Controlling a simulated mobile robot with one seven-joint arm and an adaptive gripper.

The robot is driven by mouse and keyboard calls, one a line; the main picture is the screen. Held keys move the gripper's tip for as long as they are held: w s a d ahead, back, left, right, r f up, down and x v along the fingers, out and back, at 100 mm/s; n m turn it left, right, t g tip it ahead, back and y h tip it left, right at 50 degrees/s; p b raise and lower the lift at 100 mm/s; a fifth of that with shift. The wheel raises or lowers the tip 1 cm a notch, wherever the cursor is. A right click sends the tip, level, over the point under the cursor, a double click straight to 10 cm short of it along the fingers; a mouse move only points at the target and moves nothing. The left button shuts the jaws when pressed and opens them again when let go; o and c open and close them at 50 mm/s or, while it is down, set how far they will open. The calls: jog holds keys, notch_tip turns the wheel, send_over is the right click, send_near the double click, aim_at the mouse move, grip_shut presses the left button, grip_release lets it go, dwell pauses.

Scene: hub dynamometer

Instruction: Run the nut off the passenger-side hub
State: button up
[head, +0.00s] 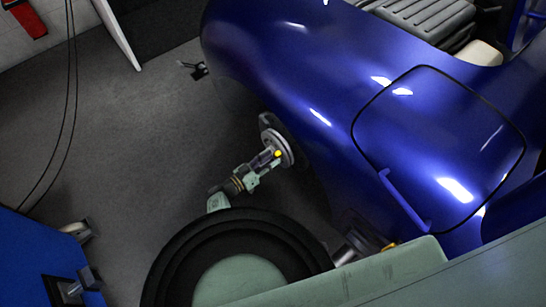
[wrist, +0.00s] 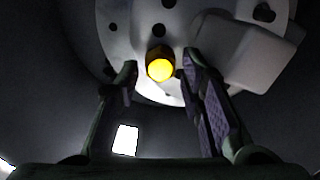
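The passenger-side hub (head: 272,137) is a pale round disc at the blue car's wheel arch. In the wrist view its metal face (wrist: 130,22) has several dark holes. My gripper (wrist: 159,72) is open, one finger on each side of the nut in the picture, with dark gaps visible. I cannot tell whether the fingertips reach around the nut or stop short. In the head view my gripper (head: 267,159) is close against the hub.
A grey block (wrist: 240,52) stands out from the hub just right of the right finger. The blue car body (head: 290,60) rises beside and above the hub. A blue cabinet (head: 35,265) is at lower left. The grey floor (head: 130,130) left of the hub is mostly clear.

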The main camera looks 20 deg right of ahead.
jog(key=shift+v, duration=0.8)
jog(key=m, duration=0.6)
jog(key=shift+w+b, duration=0.15)
jog(key=shift+b, duration=0.2)
jog(key=shift+m+b, duration=2.05)
jog(key=shift+m, duration=6.95)
jog(key=shift+d, duration=0.1)
